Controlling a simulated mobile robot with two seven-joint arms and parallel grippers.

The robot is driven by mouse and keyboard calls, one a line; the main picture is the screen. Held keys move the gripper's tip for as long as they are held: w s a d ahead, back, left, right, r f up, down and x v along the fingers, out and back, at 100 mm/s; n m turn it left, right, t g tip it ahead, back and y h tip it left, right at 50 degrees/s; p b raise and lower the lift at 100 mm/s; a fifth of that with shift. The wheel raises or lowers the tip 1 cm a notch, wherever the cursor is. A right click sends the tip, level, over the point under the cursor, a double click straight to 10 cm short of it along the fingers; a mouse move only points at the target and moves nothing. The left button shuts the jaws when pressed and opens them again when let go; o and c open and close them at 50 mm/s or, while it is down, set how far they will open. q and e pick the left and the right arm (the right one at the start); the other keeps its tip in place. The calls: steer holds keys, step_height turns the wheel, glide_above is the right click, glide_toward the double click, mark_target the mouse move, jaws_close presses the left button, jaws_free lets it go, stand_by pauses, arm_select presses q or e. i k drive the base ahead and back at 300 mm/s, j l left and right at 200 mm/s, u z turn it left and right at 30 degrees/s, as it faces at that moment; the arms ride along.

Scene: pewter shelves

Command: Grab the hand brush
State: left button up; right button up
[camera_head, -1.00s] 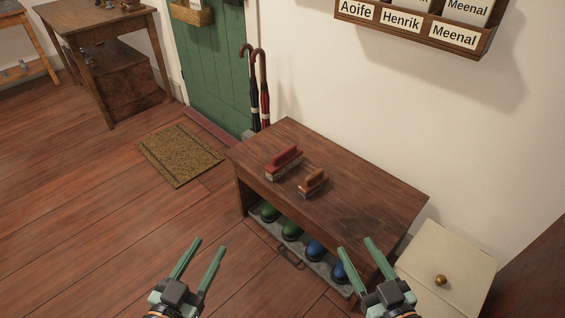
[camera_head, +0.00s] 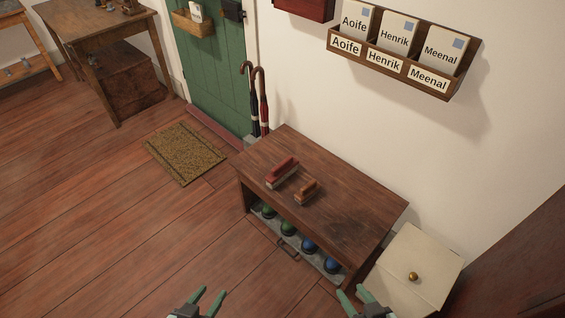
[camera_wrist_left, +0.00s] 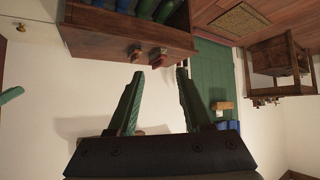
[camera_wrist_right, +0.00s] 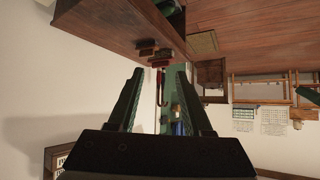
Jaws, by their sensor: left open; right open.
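Two brushes lie side by side on top of the dark wooden bench (camera_head: 345,209). One is a brush with a red back (camera_head: 283,170); the other is a smaller brush with an orange-brown wooden back (camera_head: 306,191), nearer to me. Both also show small in the left wrist view, the red one (camera_wrist_left: 158,60) and the brown one (camera_wrist_left: 135,52). My left gripper (camera_head: 212,293) is open and empty at the bottom of the head view, over the floor. My right gripper (camera_head: 351,291) is open and empty, in front of the bench's right end. Both are well short of the brushes.
Green and blue rounded things (camera_head: 308,246) sit in a grey tray under the bench. A cream cabinet (camera_head: 425,262) stands at its right. Umbrellas (camera_head: 259,100) lean behind its left end. A name-labelled rack (camera_head: 400,70) hangs above. Floor on the left is clear.

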mark_target(288, 166)
steer(key=i+j+z, duration=0.25)
steer(key=i+j, duration=0.3)
steer(key=i+j+z, duration=0.25)
steer(key=i+j, duration=0.2)
steer(key=j, duration=0.2)
steer(key=i+j+z, duration=0.3)
steer(key=j, duration=0.45)
steer(key=i+j+z, duration=0.1)
steer(key=i+j, duration=0.2)
steer(key=i+j+z, duration=0.15)
steer(key=j, duration=0.4)
